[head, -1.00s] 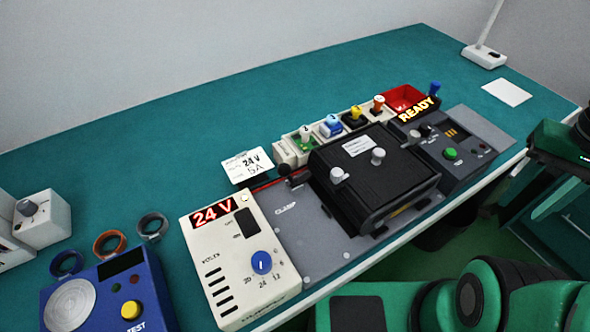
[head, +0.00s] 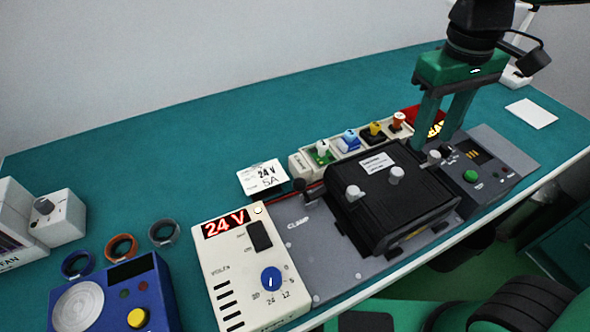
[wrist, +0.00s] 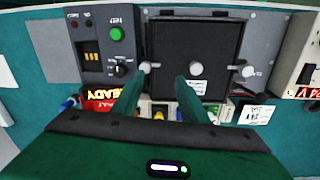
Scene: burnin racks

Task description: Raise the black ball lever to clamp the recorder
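The black recorder (head: 385,198) lies on a grey plate marked CLAMP (head: 318,262), with several pale knobs around its top. The black ball lever (head: 299,185) shows as a small dark ball at the plate's back left, beside the recorder's left edge. My gripper (head: 432,146) is over the recorder's back right corner, well to the right of the ball. It also shows in the wrist view (wrist: 161,78), its green fingers apart with nothing held between them.
A cream 24 V supply (head: 250,270) stands left of the plate. A grey test box (head: 480,170) stands at right. The teal bench behind is mostly clear.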

